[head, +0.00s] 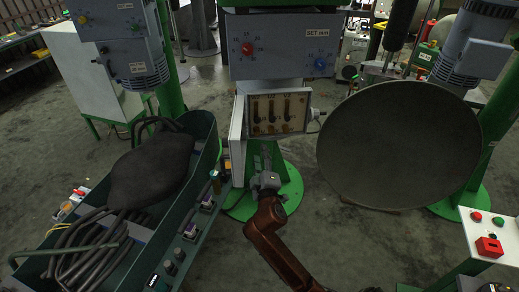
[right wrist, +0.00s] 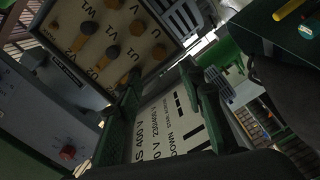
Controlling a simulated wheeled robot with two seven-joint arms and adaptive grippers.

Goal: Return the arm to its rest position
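My right arm, in brown, reaches up from the bottom of the head view. Its grey gripper (head: 264,165) is just below the terminal box (head: 279,112). In the right wrist view the two dark fingers (right wrist: 165,103) stand apart, with nothing visibly gripped between them. Behind them shows a pale plate (right wrist: 170,125) with black lettering. The terminal box (right wrist: 110,40) also shows at the upper left there, with several posts and letter labels. My left gripper is not in the frames.
A green trough (head: 205,150) with a dark sack-like lump (head: 150,165) and hoses stands at the left. A large grey round dish (head: 398,145) is at the right. Concrete floor is clear at lower centre.

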